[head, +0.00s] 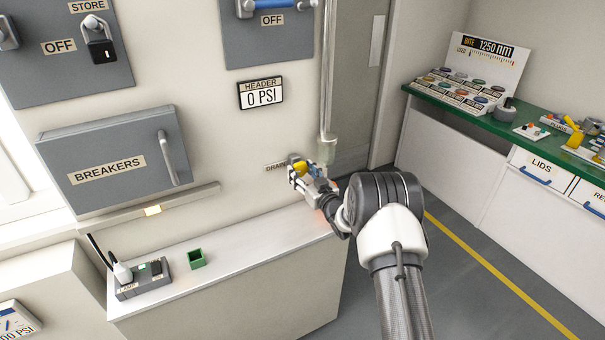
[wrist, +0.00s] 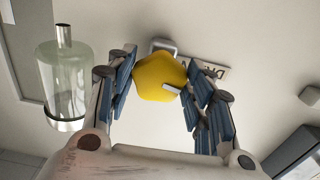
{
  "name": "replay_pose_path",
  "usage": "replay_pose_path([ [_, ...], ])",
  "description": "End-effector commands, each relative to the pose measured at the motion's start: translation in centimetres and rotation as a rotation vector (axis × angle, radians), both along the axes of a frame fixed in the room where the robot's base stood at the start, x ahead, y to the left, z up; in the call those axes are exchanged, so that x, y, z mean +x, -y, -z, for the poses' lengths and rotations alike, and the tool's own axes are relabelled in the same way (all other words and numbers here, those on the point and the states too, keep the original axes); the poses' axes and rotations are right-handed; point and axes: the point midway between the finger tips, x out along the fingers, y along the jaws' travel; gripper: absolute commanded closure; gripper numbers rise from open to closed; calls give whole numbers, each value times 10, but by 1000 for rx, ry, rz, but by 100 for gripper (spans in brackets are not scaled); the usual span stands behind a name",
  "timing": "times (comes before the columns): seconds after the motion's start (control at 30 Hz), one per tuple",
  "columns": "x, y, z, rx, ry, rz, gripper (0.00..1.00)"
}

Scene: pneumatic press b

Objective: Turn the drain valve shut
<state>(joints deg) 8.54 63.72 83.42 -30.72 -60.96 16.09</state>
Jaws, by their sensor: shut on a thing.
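The drain valve has a yellow knob (wrist: 160,77) on the wall beside the DRAIN label (head: 275,168), which also shows upside down in the wrist view (wrist: 207,68). My gripper (wrist: 159,88) has its blue-padded fingers on both sides of the knob, shut on it. In the head view my gripper (head: 308,172) is at the wall, just right of the label, and partly hides the yellow knob (head: 298,166). A small white mark shows on the knob's near edge in the wrist view. I cannot tell from these frames how far the valve is turned.
A clear bowl (wrist: 64,82) under a pipe (head: 328,75) hangs close to my gripper. The HEADER sign (head: 261,92) above reads 0 PSI. A green-topped bench (head: 480,120) is at right.

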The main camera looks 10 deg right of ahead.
Motion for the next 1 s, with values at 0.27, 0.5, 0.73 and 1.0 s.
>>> replay_pose_path([
  [0.27, 0, 0, 0, 0, 0, 0, 76],
  [0.5, 0, 0, 0, 33, -11, 0, 76],
  [0.73, 0, -1, 1, 152, -50, -1, 76],
  [1.0, 0, -2, 1, 383, -125, 0, 76],
])
